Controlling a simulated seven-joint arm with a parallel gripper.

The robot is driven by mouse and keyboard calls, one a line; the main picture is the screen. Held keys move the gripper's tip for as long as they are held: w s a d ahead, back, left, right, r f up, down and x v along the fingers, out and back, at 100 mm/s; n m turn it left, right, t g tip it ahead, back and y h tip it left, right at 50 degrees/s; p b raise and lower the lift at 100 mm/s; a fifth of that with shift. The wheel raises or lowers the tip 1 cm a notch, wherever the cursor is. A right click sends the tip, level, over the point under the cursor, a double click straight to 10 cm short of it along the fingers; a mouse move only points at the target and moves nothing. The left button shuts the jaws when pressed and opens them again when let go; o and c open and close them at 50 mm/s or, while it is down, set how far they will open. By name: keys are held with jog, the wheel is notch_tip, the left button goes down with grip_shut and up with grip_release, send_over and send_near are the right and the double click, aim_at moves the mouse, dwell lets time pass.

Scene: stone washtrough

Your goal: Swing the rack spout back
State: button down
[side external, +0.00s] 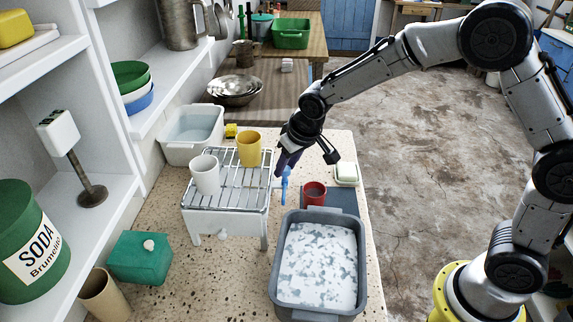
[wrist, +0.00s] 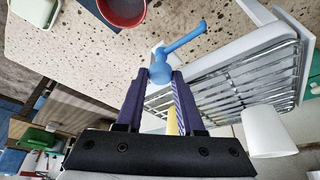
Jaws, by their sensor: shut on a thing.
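The blue rack spout (side external: 286,190) is at the right side of the wire dish rack (side external: 236,198), near the far corner of the grey tub. My gripper (side external: 284,170) reaches down onto it from above. In the wrist view, the spout (wrist: 183,45) has a rounded end between my purple fingertips (wrist: 160,76) and a thin tube pointing up and to the right. My gripper is shut on the rounded end. The spout's joint with the rack is hidden by the fingers.
A white cup (side external: 205,175) and a yellow cup (side external: 249,150) stand on the rack. A red cup (side external: 315,193) stands close to the right of the spout. The grey tub (side external: 364,270) holds foamy water. A soap dish (side external: 346,174) sits behind the red cup.

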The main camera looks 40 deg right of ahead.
jog(key=c, duration=0.5)
grip_release()
jog(key=shift+c, duration=0.2)
jog(key=shift+n, duration=0.3)
